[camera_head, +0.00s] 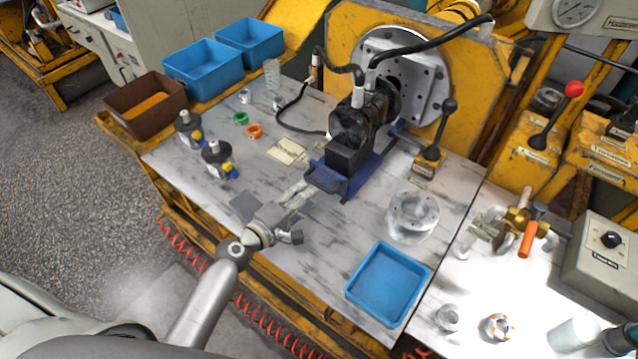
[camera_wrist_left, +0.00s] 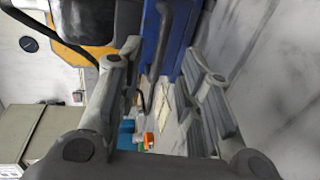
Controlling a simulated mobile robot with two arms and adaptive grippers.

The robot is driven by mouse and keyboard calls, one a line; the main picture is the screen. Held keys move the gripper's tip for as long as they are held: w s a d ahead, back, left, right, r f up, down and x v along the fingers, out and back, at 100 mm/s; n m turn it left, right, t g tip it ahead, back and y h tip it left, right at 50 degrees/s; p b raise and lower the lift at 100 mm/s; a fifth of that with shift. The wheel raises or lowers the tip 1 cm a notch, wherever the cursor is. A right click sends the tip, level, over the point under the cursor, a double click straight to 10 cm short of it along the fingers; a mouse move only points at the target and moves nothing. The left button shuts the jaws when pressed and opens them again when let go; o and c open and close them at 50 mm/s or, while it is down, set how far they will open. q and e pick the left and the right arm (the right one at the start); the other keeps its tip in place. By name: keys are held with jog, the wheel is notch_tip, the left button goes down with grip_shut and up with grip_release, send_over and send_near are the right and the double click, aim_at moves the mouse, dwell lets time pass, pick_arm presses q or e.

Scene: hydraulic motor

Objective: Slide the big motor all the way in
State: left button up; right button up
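The big motor (camera_head: 352,128) is a black block on a blue sliding carriage (camera_head: 362,184), in front of the round grey flange plate (camera_head: 428,82). Hoses run to its top. Nothing is visibly clamped. My right gripper is not in view.
A blue tray (camera_head: 388,284) and a clear flanged cylinder (camera_head: 411,216) lie to the right. A black-knobbed lever (camera_head: 437,138) stands beside the motor. Blue bins (camera_head: 203,70) line the back left.

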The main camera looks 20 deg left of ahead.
aim_at(319, 185)
pick_arm(q)
jog(key=x, duration=0.7)
jog(key=shift+c, duration=0.2)
grip_shut()
